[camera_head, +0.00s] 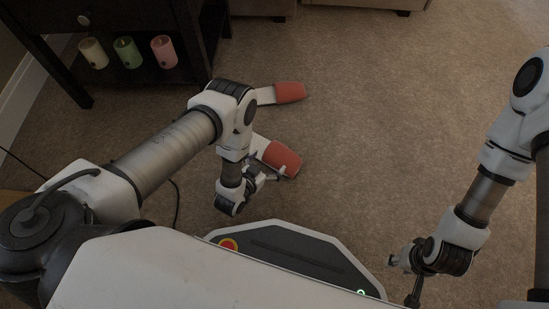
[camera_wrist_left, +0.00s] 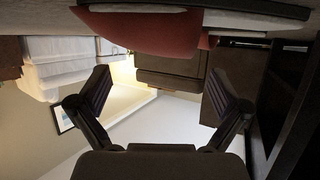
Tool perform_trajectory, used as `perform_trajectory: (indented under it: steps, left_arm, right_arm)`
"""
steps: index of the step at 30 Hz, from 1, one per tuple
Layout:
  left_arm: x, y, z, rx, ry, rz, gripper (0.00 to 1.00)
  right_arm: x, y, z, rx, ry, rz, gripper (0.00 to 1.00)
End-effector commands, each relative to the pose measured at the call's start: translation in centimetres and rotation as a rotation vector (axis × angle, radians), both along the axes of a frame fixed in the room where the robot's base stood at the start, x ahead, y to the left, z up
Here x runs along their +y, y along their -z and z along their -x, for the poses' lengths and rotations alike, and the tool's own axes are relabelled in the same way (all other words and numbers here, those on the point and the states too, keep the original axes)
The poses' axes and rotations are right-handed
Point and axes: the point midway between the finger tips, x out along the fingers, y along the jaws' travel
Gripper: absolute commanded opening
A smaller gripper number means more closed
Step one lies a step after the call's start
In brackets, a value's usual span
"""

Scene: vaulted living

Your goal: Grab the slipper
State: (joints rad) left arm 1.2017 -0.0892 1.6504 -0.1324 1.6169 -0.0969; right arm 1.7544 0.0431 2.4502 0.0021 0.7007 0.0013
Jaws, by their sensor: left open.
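Two slippers with red toes and white rear parts lie on the carpet. The nearer slipper (camera_head: 281,158) is beside my left gripper (camera_head: 268,174), and the farther slipper (camera_head: 289,92) lies behind it, partly hidden by my left arm. My left gripper is open, low over the carpet at the near side of the nearer slipper. In the left wrist view a red slipper (camera_wrist_left: 150,34) spans the top, beyond the two spread fingers (camera_wrist_left: 161,88), with nothing held between them. My right gripper (camera_head: 400,275) hangs at the lower right, far from both slippers; its opening is unclear.
A dark shelf unit (camera_head: 150,30) stands at the upper left, with white, green (camera_head: 127,52) and pink (camera_head: 163,51) cups on its lower shelf. A sofa edge (camera_head: 370,3) is at the top. Carpet to the right of the slippers is clear.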

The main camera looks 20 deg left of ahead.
Motion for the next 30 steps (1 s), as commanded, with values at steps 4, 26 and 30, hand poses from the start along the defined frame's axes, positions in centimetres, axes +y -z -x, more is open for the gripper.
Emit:
perform_trajectory:
  steps: [4, 26, 30]
  left_arm:
    - [-0.9, 1.1, -2.4, -0.004, 0.002, 0.002, 1.00]
    - [-1.5, 1.3, -4.7, 0.002, 0.001, -0.001, 0.23]
    - [-1.5, 1.3, -4.7, 0.003, 0.001, -0.001, 0.23]
  right_arm:
    - [0.0, 2.8, -0.1, -0.003, 0.004, 0.000, 0.40]
    - [-0.1, 3.8, -0.2, -0.005, 0.008, 0.001, 0.40]
    - [-0.1, 3.8, -0.2, -0.005, 0.008, 0.001, 0.40]
